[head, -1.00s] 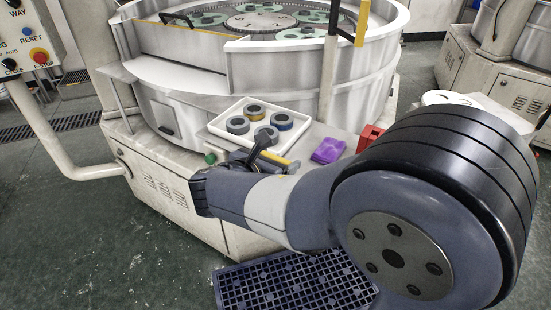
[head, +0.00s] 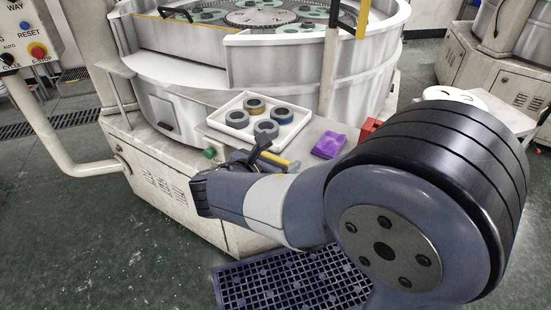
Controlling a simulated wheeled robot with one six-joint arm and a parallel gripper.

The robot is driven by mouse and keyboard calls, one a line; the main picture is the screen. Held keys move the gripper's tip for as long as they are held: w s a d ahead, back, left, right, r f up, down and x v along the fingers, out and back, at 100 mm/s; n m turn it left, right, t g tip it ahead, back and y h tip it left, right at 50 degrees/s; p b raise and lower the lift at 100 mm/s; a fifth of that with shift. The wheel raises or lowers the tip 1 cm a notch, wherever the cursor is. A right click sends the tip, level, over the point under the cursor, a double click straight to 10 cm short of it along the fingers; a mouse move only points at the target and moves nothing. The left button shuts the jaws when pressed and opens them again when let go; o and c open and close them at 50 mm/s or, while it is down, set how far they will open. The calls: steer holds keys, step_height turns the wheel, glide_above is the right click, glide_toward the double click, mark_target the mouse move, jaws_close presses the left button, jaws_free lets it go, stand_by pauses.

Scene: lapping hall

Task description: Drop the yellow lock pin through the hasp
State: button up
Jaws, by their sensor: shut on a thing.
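My gripper (head: 264,151) is small in the head view, in front of the white tray, and partly hidden by my own wrist. A yellow bar-shaped piece, which I take to be the yellow lock pin (head: 275,160), sits at its jaws, pointing down to the right with a greyish end. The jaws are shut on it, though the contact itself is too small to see. The pin appears tilted, not upright. I cannot make out the hasp in this view; my arm covers part of the machine's front and right side.
A white tray (head: 212,121) with several rings stands on the ledge behind my gripper. A purple cloth (head: 328,145) and a red block (head: 369,129) are to its right. The large round lapping machine (head: 290,72) rises behind. A blue grid mat (head: 262,284) lies on the floor.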

steer(key=shift+f+b, duration=1.3)
steer(key=shift+f, duration=0.65)
steer(key=o, duration=1.1)
steer(key=shift+o, duration=0.2)
steer(key=shift+r, duration=0.1)
steer(key=v, duration=1)
steer(key=shift+s+a+r, duration=0.15)
steer(key=shift+s+a, duration=0.1)
steer(key=shift+s, duration=0.05)
steer(key=shift+w, duration=0.1)
steer(key=x, duration=1.1)
steer(key=shift+d, duration=0.1)
steer(key=shift+r+p, duration=0.35)
steer(key=shift+r, duration=0.1)
steer(key=shift+f, duration=0.1)
